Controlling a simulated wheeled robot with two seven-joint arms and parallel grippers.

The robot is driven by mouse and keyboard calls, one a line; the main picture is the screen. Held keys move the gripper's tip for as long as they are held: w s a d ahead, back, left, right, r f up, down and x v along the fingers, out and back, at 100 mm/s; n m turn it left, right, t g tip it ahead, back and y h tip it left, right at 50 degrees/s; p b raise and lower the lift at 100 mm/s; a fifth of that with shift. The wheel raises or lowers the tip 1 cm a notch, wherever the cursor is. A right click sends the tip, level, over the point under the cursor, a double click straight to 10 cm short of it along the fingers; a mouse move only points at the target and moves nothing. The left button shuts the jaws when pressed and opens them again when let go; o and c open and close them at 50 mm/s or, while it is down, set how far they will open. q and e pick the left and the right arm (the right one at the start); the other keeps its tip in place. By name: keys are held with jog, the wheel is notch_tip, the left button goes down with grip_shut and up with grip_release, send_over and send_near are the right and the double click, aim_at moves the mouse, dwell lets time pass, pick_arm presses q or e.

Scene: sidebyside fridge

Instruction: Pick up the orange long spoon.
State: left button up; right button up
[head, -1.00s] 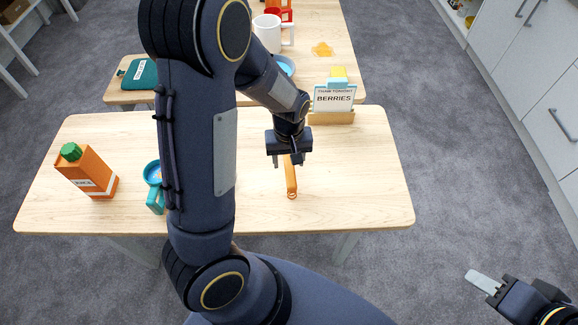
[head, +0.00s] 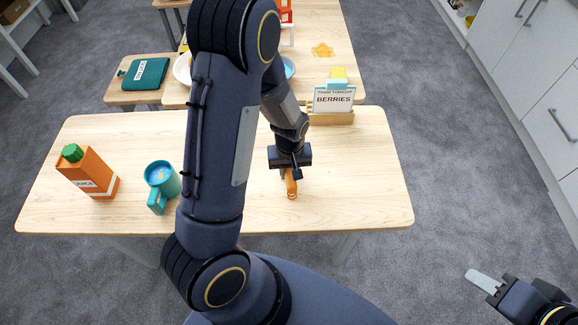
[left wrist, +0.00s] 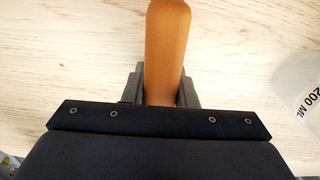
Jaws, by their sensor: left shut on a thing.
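The orange long spoon (head: 291,189) lies on the near wooden table, its near end showing below my left gripper (head: 289,172). The rest of it is hidden under the gripper in the head view. In the left wrist view the orange handle (left wrist: 166,40) runs between the two fingers of the gripper (left wrist: 163,88), which are shut on it. The spoon appears still at table level. My right gripper (head: 484,281) is off to the lower right, away from the table; its finger opening is not clear.
An orange carton (head: 88,175) with a green cap and a teal mug (head: 162,180) stand at the table's left. A BERRIES sign (head: 334,99) stands at its back edge. A clear 200 ML container (left wrist: 301,88) is near the spoon. The table's right is bare.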

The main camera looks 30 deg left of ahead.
pick_arm(q)
grip_shut()
jog(key=shift+r, duration=0.1)
jog(key=shift+r, duration=0.2)
notch_tip(320, 180, up, 2)
jog(key=shift+r, duration=0.1)
jog(key=s+a+r+p, duration=0.1)
jog(key=s+a+r, duration=0.2)
jog(key=s+r, duration=0.7)
jog(key=s, duration=0.3)
jog(key=shift+s+a, duration=0.15)
jog(key=shift+s, duration=0.2)
jog(key=shift+r, duration=0.1)
